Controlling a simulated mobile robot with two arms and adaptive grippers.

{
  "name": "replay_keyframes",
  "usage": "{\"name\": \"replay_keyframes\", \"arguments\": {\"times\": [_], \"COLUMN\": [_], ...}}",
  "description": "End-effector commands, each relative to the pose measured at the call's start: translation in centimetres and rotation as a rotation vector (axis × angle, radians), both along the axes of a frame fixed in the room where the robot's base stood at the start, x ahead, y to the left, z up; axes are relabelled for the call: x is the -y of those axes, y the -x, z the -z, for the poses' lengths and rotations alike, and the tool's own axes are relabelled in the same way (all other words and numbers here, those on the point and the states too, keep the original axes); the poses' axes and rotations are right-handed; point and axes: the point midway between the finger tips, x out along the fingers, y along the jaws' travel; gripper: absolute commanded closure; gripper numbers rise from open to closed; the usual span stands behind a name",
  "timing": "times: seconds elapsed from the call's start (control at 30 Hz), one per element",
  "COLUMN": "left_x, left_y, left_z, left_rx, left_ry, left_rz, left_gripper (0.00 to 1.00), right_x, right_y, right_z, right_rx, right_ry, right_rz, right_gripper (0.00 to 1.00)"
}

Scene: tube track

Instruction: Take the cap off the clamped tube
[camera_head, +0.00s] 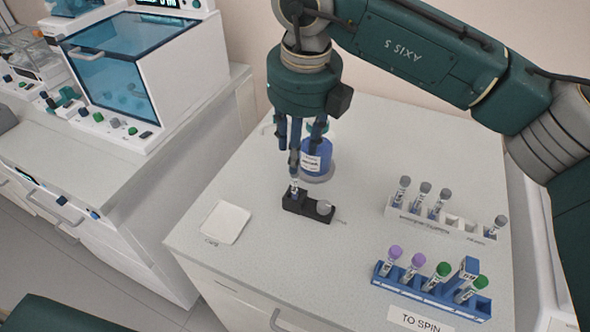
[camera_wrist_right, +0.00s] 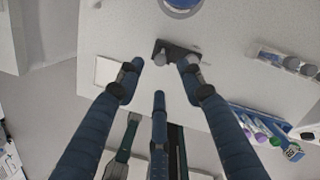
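The black clamp (camera_head: 308,207) sits on the white bench, and it also shows in the right wrist view (camera_wrist_right: 177,48). A small tube (camera_head: 294,188) stands in its left end. A fingertip covers the tube's top in the head view. In the right wrist view a grey round top (camera_wrist_right: 160,59) shows at that end of the clamp. My right gripper (camera_head: 299,160) points down just above the tube. Its three fingers (camera_wrist_right: 158,85) are spread apart, with nothing between them. A white square pad (camera_head: 226,222), labelled as for caps, lies left of the clamp. My left gripper is out of view.
A white rack (camera_head: 455,228) with grey-capped tubes is at the right. A blue rack (camera_head: 400,290) with purple- and green-capped tubes stands nearer, behind a "TO SPIN" label (camera_head: 418,320). The bench front is clear.

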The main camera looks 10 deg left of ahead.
Motion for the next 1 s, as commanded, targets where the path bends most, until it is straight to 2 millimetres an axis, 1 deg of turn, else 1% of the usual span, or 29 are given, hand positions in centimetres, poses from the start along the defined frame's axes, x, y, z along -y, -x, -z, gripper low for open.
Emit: {"name": "replay_keyframes", "arguments": {"times": [0.13, 0.27, 0.3, 0.4, 0.5, 0.67, 0.87, 1.0], "left_x": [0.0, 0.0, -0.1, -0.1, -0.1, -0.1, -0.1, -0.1], "left_y": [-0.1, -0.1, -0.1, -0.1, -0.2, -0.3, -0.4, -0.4], "left_z": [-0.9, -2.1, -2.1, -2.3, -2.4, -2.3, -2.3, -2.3], "left_rx": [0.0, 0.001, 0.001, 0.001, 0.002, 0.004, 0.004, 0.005], "left_ry": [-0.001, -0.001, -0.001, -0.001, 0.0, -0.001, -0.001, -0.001], "left_rz": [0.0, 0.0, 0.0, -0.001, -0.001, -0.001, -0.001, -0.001], "left_gripper": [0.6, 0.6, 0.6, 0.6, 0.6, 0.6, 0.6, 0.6], "right_x": [-0.1, -0.2, -0.3, -0.4, -0.4, -0.4, -0.4, -0.4], "right_y": [-0.2, -0.5, -0.6, -0.8, -0.8, -0.9, -0.9, -0.9], "right_z": [1.1, 3.0, 3.7, 4.8, 5.3, 5.4, 5.3, 5.3], "right_rx": [-0.004, -0.004, -0.004, -0.001, -0.001, 0.0, 0.0, 0.0], "right_ry": [0.0, 0.001, 0.001, 0.0, 0.0, 0.0, 0.0, 0.0], "right_rz": [-0.001, -0.001, 0.0, -0.001, -0.001, -0.001, -0.001, -0.001], "right_gripper": [0.62, 0.62, 0.62, 0.62, 0.62, 0.62, 0.92, 0.92]}}
